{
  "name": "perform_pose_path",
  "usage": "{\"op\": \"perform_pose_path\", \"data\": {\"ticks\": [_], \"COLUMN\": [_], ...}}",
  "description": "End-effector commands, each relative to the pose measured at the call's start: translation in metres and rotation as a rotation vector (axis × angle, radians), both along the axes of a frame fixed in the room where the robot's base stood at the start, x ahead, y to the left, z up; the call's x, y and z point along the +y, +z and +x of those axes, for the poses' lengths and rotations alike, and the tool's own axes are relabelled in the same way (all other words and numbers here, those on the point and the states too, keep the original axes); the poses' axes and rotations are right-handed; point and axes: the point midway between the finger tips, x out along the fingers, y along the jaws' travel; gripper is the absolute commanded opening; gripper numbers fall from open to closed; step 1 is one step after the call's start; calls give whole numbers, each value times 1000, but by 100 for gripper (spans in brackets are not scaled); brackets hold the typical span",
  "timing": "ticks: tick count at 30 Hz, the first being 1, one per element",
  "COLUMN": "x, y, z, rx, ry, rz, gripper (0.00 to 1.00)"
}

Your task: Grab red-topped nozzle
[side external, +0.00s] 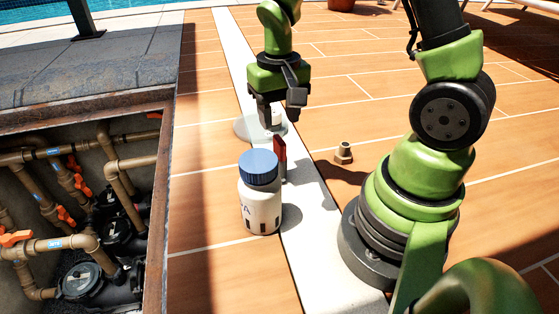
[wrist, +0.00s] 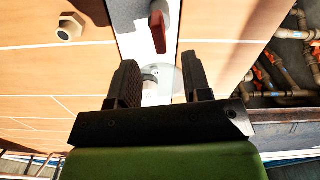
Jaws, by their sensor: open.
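The red-topped nozzle (side external: 280,151) stands on the pale strip, its red part upright and its lower part partly hidden behind the white bottle in the side view. In the wrist view its red part (wrist: 157,31) lies beyond my fingertips, near the top edge. My gripper (side external: 281,104) points down above the strip, just behind and above the nozzle in the side view. In the wrist view my gripper (wrist: 160,66) is open, with both fingers apart and not touching the nozzle.
A white bottle with a blue cap (side external: 259,193) stands close in front of the nozzle. A clear round disc (side external: 246,129) lies under my gripper. A brass fitting (side external: 343,153) sits to the right. An open pit with pipes (side external: 85,215) is at left.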

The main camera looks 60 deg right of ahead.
Motion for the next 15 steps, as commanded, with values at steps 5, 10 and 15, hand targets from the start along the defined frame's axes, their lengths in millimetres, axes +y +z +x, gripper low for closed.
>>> {"op": "perform_pose_path", "data": {"ticks": [5,10,15], "x": [0,0,0], "y": [-18,-36,-60], "z": [0,-2,-2], "rx": [2,5,4], "ry": [0,-1,0], "rz": [1,1,1], "gripper": [45,45,45]}}
